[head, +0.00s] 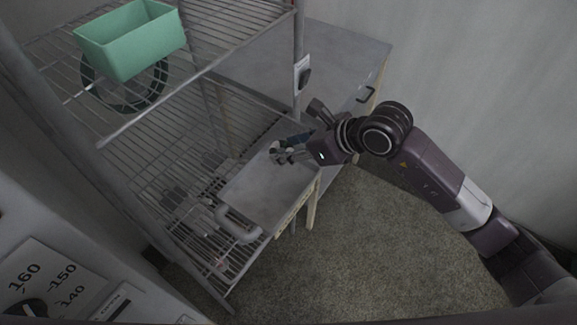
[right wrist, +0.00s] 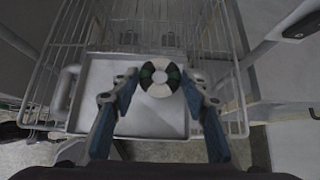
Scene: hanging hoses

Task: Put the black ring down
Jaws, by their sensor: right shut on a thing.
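My left gripper is not in view.
A wire rack (head: 150,128) stands at left, with a green box (head: 130,40) and a dark coiled hose (head: 92,88) on its upper level. A cabinet with a black handle (head: 366,94) stands behind.

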